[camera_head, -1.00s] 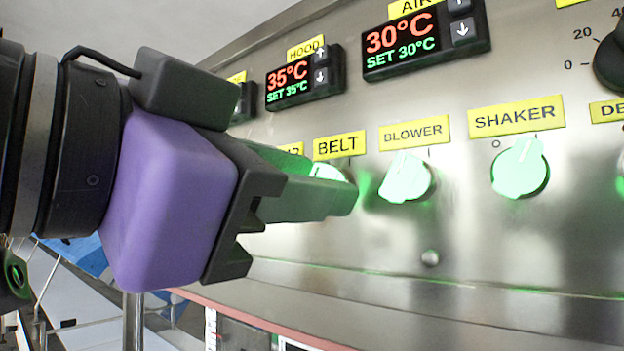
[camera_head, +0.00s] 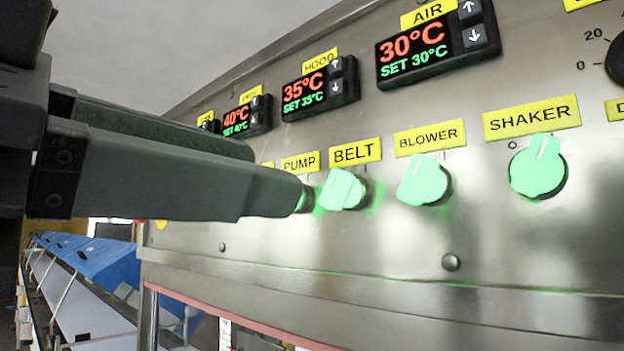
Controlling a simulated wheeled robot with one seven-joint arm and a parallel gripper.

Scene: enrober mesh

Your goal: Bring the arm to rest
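My gripper (camera_head: 275,175) reaches in from the left in the head view, with its two long grey-green fingers pointing right along the control panel (camera_head: 400,260). The fingers look apart, one behind the other, with nothing seen between them. The nearer fingertip overlaps the knob under the PUMP label (camera_head: 300,163), and most of that knob (camera_head: 306,199) is hidden. I cannot tell whether the finger touches it. The lit BELT knob (camera_head: 342,189) stands just right of the fingertip, clear of it.
The lit BLOWER knob (camera_head: 423,181) and SHAKER knob (camera_head: 538,167) stick out farther right. Displays for HOOD (camera_head: 320,88) and AIR (camera_head: 437,43) sit above. A conveyor with blue covers (camera_head: 100,267) runs away at the lower left.

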